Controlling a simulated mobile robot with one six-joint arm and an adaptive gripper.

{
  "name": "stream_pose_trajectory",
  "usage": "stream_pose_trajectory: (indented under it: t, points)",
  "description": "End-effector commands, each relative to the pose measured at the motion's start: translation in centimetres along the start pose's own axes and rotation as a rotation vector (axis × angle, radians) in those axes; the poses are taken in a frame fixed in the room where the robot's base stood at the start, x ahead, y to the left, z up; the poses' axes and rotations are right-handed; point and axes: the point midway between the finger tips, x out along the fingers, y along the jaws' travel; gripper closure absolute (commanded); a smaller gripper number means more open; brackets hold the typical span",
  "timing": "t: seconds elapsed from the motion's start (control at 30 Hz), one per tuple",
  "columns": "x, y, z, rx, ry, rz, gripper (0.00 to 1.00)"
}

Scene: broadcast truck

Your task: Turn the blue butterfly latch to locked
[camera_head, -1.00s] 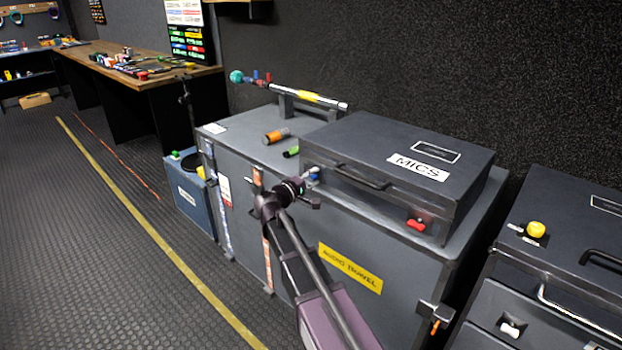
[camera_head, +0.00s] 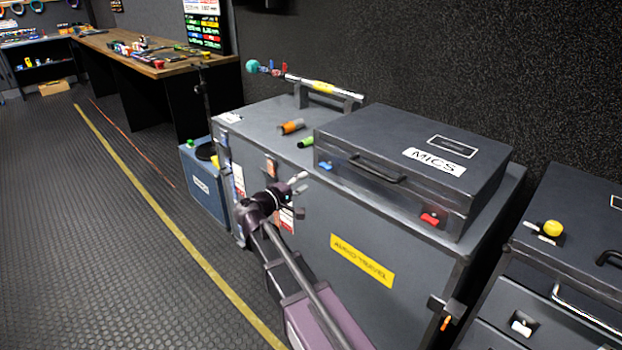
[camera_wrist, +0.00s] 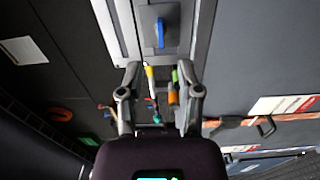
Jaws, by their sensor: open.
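The blue butterfly latch (camera_head: 326,166) is on the front face of the dark MICS case (camera_head: 400,125), near its left end. In the wrist view the blue latch (camera_wrist: 160,32) is a narrow tab, upright in the picture, on a dark plate. I cannot tell from this whether it is locked. My gripper (camera_head: 298,184) is in front of the case, below and left of the latch, and apart from it. In the wrist view my gripper (camera_wrist: 160,76) has its two fingers spread, with nothing held, and the latch lies beyond the fingertips.
The MICS case rests on a large grey trunk (camera_head: 300,230) with a yellow label. A red latch (camera_head: 430,219) is at the case's right end, and a handle (camera_head: 375,175) lies between. Orange (camera_head: 291,127) and green (camera_head: 306,142) cylinders lie left of the case. Open floor (camera_head: 110,260) is at left.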

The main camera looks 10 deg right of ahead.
Motion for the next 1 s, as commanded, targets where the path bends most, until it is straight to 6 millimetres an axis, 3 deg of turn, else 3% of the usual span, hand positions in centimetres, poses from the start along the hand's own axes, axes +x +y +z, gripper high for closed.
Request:
stream_pose_trajectory:
  t: [0.2, 0.67, 0.87, 1.0]
  points:
    - [-1.1, 0.0, 0.0, 0.000, 0.000, 0.000, 0.54]
    - [-1.1, -0.1, 0.2, 0.002, -0.004, -0.008, 0.54]
    - [-0.1, -1.6, 2.1, 0.023, -0.040, -0.089, 0.54]
    - [1.0, -3.9, 4.8, 0.054, -0.092, -0.209, 0.54]
